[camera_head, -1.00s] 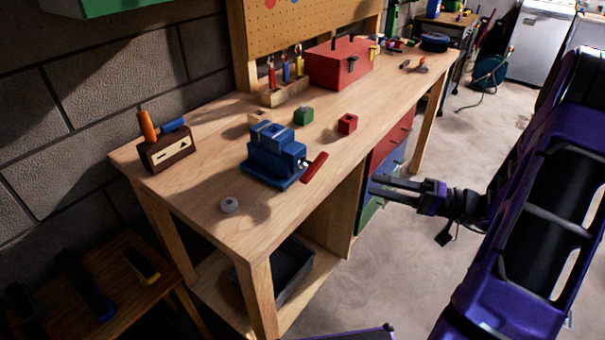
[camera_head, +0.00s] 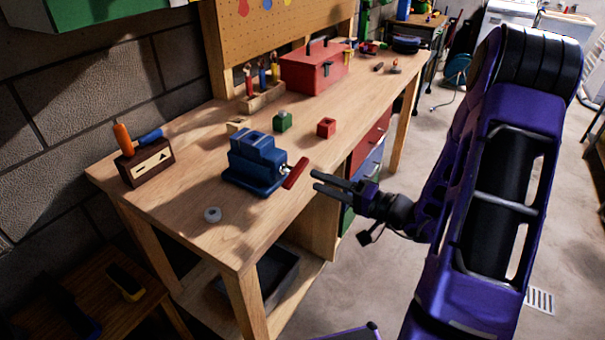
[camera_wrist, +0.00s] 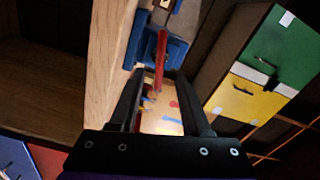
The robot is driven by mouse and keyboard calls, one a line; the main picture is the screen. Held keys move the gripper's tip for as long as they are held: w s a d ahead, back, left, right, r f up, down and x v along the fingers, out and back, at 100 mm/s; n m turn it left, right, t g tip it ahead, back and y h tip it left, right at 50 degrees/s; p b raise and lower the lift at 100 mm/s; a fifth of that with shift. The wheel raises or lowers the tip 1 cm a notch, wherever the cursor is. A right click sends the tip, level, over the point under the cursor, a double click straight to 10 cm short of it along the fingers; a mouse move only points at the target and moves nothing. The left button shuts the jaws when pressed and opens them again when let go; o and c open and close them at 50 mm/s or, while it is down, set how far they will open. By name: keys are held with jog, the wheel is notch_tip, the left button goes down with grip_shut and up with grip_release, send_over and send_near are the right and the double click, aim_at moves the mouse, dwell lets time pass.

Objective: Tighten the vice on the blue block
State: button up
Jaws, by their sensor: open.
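The blue vice (camera_head: 248,178) stands on the workbench near its front edge, and it also shows at the top of the wrist view (camera_wrist: 178,52). A lighter blue piece, likely the blue block (camera_head: 256,139), sits at the top of the vice; its contact with both jaws is unclear. The red vice handle (camera_head: 296,173) sticks out toward my gripper, slanted. My gripper (camera_head: 315,180) is open and empty, its fingertips just right of the handle and apart from it. In the wrist view the handle (camera_wrist: 160,62) lies between the two fingers' lines, beyond the tips.
A green block (camera_head: 282,122), a red block (camera_head: 326,128) and a red toolbox (camera_head: 315,70) stand behind. A wooden box with orange and blue tools (camera_head: 148,160) stands left.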

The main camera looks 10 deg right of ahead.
aim_at(300, 175)
jog(key=shift+x, duration=2.8)
grip_shut()
